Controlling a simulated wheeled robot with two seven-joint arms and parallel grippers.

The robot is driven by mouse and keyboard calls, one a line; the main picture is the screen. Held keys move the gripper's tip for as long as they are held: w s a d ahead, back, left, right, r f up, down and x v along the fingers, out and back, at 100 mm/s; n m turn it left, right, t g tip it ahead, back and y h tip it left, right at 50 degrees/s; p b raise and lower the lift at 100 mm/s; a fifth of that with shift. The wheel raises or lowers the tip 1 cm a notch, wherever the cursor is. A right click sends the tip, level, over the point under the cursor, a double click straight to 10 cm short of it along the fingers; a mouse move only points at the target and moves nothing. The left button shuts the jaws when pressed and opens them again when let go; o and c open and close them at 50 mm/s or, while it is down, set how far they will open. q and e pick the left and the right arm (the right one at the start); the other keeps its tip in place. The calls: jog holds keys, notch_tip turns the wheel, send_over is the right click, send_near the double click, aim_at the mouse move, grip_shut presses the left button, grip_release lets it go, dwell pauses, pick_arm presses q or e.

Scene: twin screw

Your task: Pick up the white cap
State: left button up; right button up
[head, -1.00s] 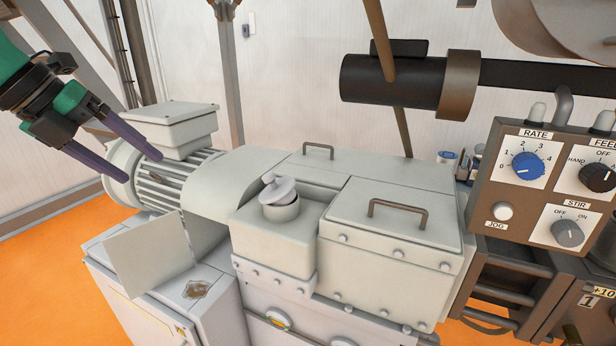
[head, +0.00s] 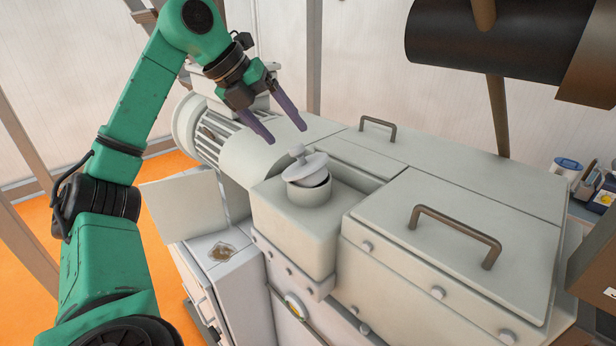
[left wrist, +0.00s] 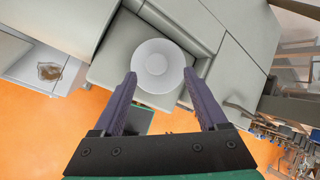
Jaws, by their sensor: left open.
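The white cap (head: 305,166) is a round disc with a small knob on top. It rests tilted on the short round neck (head: 310,192) of the grey machine housing, with a dark gap showing under its edge. My left gripper (head: 287,134) is open and empty, above and slightly left of the cap in the head view. In the left wrist view the cap (left wrist: 158,66) lies just beyond and between the two purple fingertips (left wrist: 161,76). The wrist view does not clearly show how far the fingers are above it. My right gripper is not in view.
A box cover with a brown handle (head: 455,235) stands right of the neck, and a second handle (head: 378,129) is behind. A ribbed motor (head: 214,134) is at the left. A dark cylinder (head: 490,45) hangs at upper right.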

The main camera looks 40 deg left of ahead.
aim_at(294, 147)
pick_arm(q)
jog(key=x, duration=0.4)
jog(key=shift+a+f, duration=0.15)
jog(key=shift+f, duration=0.2)
jog(key=shift+s+a, duration=0.1)
jog(key=shift+c, duration=1)
grip_shut()
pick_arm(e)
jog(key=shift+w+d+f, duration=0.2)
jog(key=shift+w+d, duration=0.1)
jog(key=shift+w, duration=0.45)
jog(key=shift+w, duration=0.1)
